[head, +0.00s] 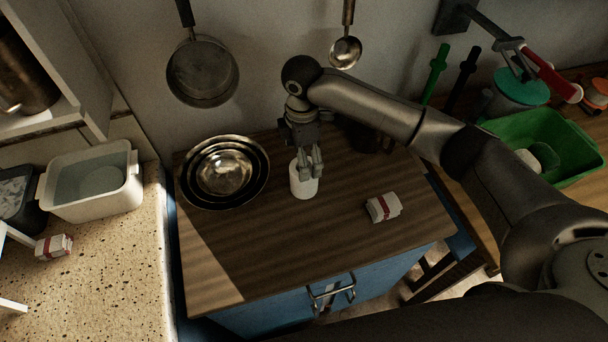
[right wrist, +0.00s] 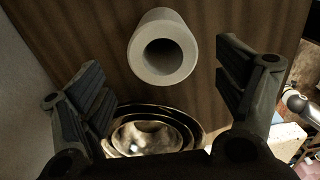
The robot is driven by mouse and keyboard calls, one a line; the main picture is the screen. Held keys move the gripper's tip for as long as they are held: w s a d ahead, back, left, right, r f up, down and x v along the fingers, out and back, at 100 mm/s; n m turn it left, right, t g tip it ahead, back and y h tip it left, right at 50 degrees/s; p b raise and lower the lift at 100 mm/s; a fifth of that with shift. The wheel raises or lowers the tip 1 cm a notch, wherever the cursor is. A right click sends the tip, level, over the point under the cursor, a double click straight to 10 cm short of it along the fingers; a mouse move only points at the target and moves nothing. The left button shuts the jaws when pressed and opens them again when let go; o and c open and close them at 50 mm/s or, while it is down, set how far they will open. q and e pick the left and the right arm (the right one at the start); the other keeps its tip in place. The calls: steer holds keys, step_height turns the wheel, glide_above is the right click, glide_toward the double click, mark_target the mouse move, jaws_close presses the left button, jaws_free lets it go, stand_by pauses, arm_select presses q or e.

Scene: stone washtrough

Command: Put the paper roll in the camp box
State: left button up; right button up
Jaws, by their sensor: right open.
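The paper roll (head: 302,187) is a white hollow cylinder standing upright on the wooden worktop. In the right wrist view the paper roll (right wrist: 162,48) shows its open end to the camera, between and a little beyond the fingers. My right gripper (head: 311,168) points down at the roll, with its fingers at the roll's top. The fingers are apart and have not closed on it, as the right wrist view shows of the gripper (right wrist: 158,64). I cannot tell for sure which container is the camp box; a green open tub (head: 542,132) stands at the right. My left gripper is not in view.
Nested metal bowls (head: 213,196) stand left of the roll, and a red-banded white bundle (head: 383,207) lies to its right. A pale bin (head: 70,205) stands on the speckled counter (head: 112,265). A pan (head: 202,72) and ladle (head: 346,52) hang behind. The front worktop is clear.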

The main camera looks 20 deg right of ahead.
steer(key=f, duration=0.2)
steer(key=f+p, duration=0.1)
steer(key=f, duration=0.2)
steer(key=shift+s+d+f+p, duration=0.15)
steer(key=shift+s+f+p, duration=0.15)
steer(key=shift+f, duration=0.1)
steer(key=shift+w+f, duration=0.1)
steer(key=shift+f, duration=0.25)
steer(key=shift+c, duration=0.4)
steer(key=c, duration=1.1)
